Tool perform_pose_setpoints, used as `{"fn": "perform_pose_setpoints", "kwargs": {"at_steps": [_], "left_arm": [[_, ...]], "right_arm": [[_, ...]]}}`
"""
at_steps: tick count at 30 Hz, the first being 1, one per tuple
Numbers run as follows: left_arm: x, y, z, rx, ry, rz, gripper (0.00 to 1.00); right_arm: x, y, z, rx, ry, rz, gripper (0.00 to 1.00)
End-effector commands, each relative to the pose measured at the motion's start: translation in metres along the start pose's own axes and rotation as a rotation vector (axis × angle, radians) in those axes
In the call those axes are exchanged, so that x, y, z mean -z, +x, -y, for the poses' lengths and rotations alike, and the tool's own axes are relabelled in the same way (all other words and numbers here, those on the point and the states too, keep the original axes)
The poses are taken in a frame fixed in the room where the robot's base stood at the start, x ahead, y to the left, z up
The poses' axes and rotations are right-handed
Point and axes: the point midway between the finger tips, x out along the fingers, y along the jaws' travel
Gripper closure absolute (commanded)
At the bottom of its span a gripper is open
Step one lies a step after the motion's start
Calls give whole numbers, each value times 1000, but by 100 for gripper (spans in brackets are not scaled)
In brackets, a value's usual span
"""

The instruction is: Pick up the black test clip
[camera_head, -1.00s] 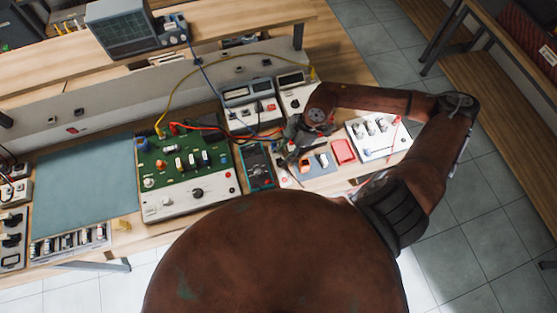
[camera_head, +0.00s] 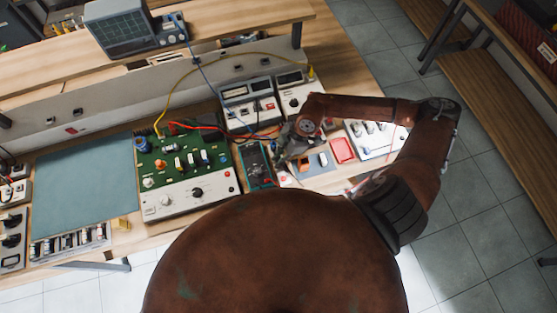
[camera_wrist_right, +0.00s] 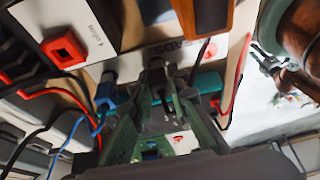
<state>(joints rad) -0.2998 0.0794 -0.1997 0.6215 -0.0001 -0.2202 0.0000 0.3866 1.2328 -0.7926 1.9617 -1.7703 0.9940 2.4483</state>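In the right wrist view, a black clip (camera_wrist_right: 157,74) stands at the edge of a pale panel with partly readable lettering, which seems to end in "ADS". My right gripper (camera_wrist_right: 160,98) points at it with its two greenish fingers apart, one on each side of the clip's near end. I cannot tell whether they touch it. In the head view my right gripper (camera_head: 283,152) is low over the bench, right of the multimeter, and hides the clip. My left gripper is not in view.
A blue clip (camera_wrist_right: 107,91) is close left of the fingers, and a teal item (camera_wrist_right: 206,84) close right. Red, black and blue leads run at left. In the head view, the multimeter (camera_head: 257,163), green circuit board (camera_head: 180,160) and red box (camera_head: 342,150) are nearby. A blue mat (camera_head: 82,190) is clear.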

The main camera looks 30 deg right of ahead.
Motion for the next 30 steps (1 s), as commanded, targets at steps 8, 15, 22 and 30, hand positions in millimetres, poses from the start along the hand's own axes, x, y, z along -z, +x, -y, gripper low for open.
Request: {"fn": "perform_pose_setpoints", "kwargs": {"at_steps": [8,15,22,30], "left_arm": [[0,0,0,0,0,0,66],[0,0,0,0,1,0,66],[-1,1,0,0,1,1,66],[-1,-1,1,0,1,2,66]], "right_arm": [[0,0,0,0,0,0,100],[0,-1,0,0,0,0,100],[6,-16,0,-1,-1,1,100],[17,-69,33,0,-4,4,100]]}}
